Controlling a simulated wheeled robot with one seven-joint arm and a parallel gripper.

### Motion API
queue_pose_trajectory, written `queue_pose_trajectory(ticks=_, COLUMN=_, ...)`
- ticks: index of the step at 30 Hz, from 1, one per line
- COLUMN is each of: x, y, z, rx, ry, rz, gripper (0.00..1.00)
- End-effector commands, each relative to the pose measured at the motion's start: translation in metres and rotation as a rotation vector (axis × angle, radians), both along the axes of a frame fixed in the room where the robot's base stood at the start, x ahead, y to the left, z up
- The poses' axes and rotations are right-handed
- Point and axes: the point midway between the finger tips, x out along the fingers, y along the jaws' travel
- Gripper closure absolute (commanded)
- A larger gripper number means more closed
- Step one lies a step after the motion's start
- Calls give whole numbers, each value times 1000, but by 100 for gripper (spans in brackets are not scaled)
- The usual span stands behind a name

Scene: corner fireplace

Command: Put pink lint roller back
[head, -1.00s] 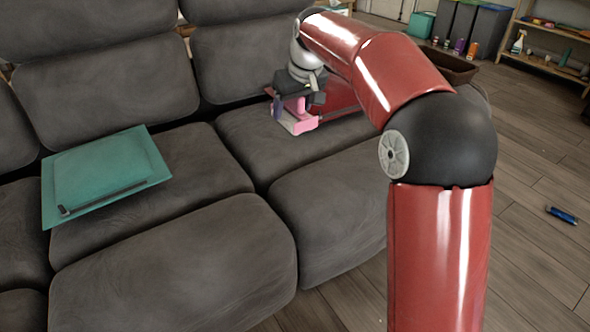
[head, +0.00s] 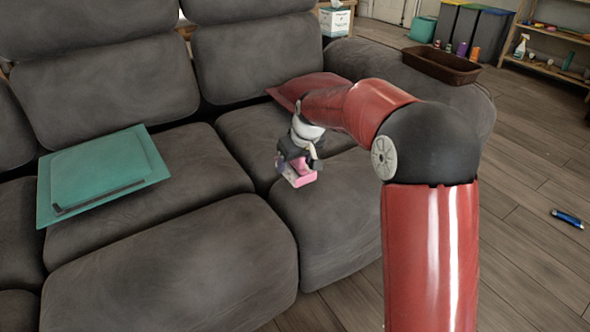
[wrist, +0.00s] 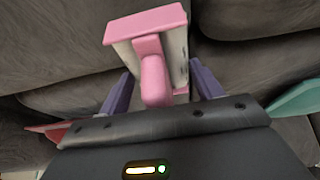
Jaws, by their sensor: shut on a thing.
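The pink lint roller (wrist: 155,75) has a pink end plate and handle with a pale roll, and fills the middle of the wrist view. My gripper (wrist: 158,88) is shut on it, with one purple finger on each side. In the head view my gripper (head: 292,168) holds the pink lint roller (head: 303,178) above the right part of the grey sofa. My gripper hides part of the roller there.
A red cushion (head: 290,92) lies at the right seat's back. A brown tray (head: 440,66) rests on the right armrest. A blue cylinder (head: 567,218) lies on the open floor, and a wooden shelf (head: 560,70) stands behind.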

Motion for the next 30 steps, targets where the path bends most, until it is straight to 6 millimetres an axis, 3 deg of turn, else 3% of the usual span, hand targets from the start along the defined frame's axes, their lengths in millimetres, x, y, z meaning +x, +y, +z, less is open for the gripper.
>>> queue_pose_trajectory(ticks=4, x=0, y=0, z=-25, rx=-1, ry=3, rz=0, gripper=56)
queue_pose_trajectory(ticks=16, x=0, y=0, z=-31, rx=0, ry=0, rz=0, gripper=56)
queue_pose_trajectory(ticks=17, x=0, y=0, z=-30, rx=-1, ry=1, rz=0, gripper=31)
queue_pose_trajectory(ticks=21, x=0, y=0, z=-30, rx=0, ry=1, rz=0, gripper=13)
queue_pose_trajectory(ticks=30, x=0, y=0, z=-28, rx=-1, ry=1, rz=0, gripper=13)
